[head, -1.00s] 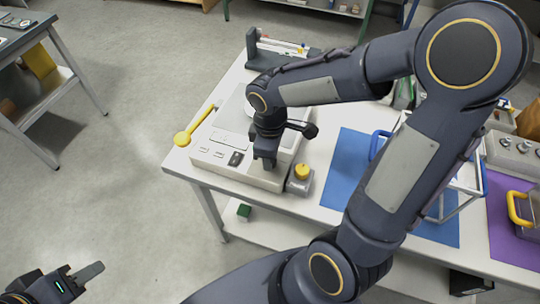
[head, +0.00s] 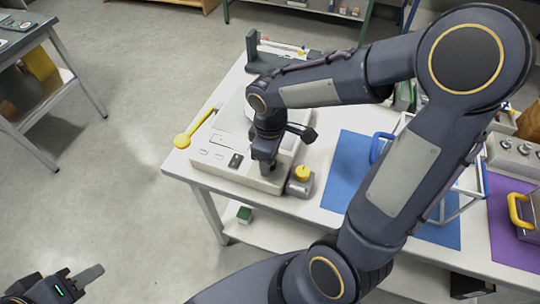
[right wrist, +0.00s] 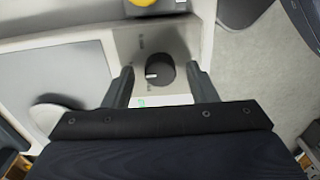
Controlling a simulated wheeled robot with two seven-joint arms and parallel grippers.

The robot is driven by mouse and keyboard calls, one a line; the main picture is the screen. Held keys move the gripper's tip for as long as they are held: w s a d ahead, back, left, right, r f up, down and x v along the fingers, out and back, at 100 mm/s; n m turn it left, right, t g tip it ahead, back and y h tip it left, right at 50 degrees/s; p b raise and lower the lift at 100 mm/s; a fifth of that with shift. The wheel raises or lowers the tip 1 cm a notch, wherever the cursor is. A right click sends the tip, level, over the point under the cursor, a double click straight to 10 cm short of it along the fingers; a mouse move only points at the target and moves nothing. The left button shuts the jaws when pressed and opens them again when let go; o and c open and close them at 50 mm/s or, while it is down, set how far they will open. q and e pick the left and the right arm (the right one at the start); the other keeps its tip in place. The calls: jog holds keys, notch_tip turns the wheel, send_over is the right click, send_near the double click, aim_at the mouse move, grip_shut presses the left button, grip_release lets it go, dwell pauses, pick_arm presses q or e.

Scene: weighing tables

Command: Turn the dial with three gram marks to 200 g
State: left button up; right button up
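The dial (right wrist: 160,72) is a round black knob with a white pointer mark, set in the pale front panel of the scale (head: 212,169). Small marks beside it are too blurred to read. In the right wrist view, my right gripper (right wrist: 161,84) is open, with one finger on either side of the dial and gaps between. In the head view, the right gripper (head: 266,164) points down over the scale's front right and hides the dial. My left gripper (head: 88,278) is at the lower left, away from the table; only one finger shows clearly.
A yellow-topped button box (head: 301,181) stands close to the scale's right side. A yellow spoon-like tool (head: 190,130) lies at the table's left edge. A blue mat (head: 345,172) lies to the right.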

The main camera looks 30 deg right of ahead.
notch_tip(320, 180, up, 8)
jog(key=shift+f+p, duration=0.1)
jog(key=shift+p, duration=0.25)
jog(key=shift+s, duration=0.1)
dwell(0.6)
